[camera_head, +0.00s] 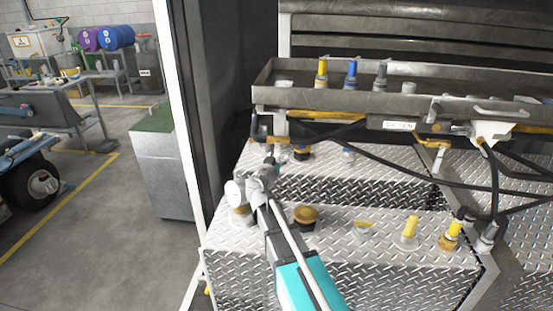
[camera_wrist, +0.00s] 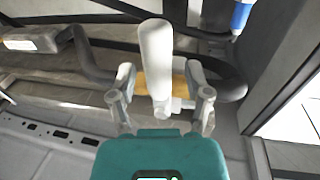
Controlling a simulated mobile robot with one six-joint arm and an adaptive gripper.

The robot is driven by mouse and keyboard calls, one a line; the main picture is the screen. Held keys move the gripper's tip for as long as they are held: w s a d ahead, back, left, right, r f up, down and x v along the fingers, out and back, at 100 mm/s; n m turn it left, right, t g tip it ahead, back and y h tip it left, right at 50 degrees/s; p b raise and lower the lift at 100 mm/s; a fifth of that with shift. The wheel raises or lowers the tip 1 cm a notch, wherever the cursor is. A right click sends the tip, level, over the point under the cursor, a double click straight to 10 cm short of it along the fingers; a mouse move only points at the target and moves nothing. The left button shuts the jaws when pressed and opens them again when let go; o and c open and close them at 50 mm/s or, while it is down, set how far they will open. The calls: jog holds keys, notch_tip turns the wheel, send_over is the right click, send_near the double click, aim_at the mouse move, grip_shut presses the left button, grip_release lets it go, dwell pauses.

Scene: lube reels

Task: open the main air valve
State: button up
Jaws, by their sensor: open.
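My gripper (camera_head: 270,163) is at the left end of the steel bench, just below the tray's left corner. In the wrist view my gripper (camera_wrist: 163,88) is open, with its two fingers apart. A yellow-orange bar (camera_wrist: 180,86), perhaps the valve's handle, shows between and beyond the fingers. A pale upright cylinder (camera_wrist: 156,55) stands in the middle and hides part of the bar. I cannot tell whether the fingers touch the bar. In the head view a small yellow-orange piece (camera_head: 270,140) shows just above my gripper. The valve body is not clearly seen.
A steel tray (camera_head: 330,97) holds yellow, blue and grey nozzles. A yellow lever (camera_head: 335,115) and black hoses (camera_head: 390,165) are below it. Capped fittings (camera_head: 306,214) stand on the tread-plate step. A dark door post (camera_head: 215,100) is close on the left.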

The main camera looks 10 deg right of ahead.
grip_shut()
jog(key=shift+d, duration=0.1)
dwell(0.5)
jog(key=s+d+r+n+t+y+p, duration=0.1)
jog(key=d+r+n+t+y, duration=0.1)
jog(key=n, duration=1.8)
jog(key=shift+s+d+r+t+y, duration=0.15)
jog(key=shift+d+r+t+y, duration=0.15)
jog(key=shift+d+r+t, duration=0.7)
jog(key=shift+d+r+g, duration=0.1)
jog(key=shift+r+g, duration=0.2)
jog(key=shift+r, duration=0.1)
